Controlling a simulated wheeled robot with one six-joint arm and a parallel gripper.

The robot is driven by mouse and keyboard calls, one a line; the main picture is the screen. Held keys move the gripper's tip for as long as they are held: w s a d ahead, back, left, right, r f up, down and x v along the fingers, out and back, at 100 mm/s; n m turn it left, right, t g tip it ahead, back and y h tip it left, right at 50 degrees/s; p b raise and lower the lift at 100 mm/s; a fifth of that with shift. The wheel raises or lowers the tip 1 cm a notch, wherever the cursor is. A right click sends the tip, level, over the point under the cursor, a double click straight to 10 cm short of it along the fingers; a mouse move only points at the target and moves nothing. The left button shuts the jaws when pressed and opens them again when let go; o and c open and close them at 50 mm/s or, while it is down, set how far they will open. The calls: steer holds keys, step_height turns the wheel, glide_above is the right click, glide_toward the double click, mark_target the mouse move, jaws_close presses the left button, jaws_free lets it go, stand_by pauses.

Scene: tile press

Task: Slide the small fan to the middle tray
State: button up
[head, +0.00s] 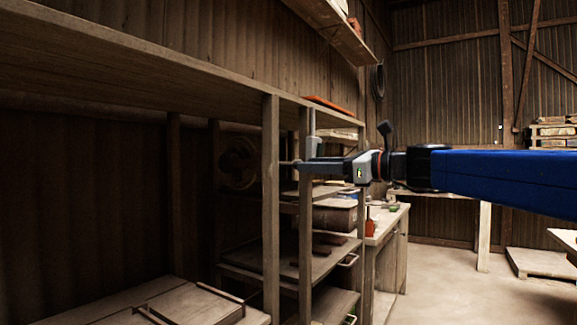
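A dark round shape (238,165) that looks like the small fan stands in shadow behind the front post of the wooden rack; its details are hard to make out. My gripper (303,164) points left at the rack, its tips near the posts and to the right of the round shape, apart from it in the picture. The finger gap is too small to judge. Several tray-like shelves are stacked in the rack; one with a metal handle (283,262) lies between an upper one (320,193) and a lower one (332,304). I cannot tell for certain which is the middle tray.
Wooden posts (271,210) stand close to my gripper. A dark cylinder (335,217) and flat dark pieces sit on the shelves. A wooden board with handles (195,305) lies at lower left.

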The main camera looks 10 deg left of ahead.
mark_target(293, 165)
steer(key=x, duration=0.7)
steer(key=shift+w+a, duration=0.1)
steer(key=shift+a, duration=0.3)
steer(key=shift+c, duration=0.3)
steer(key=shift+f, duration=0.15)
jaws_close()
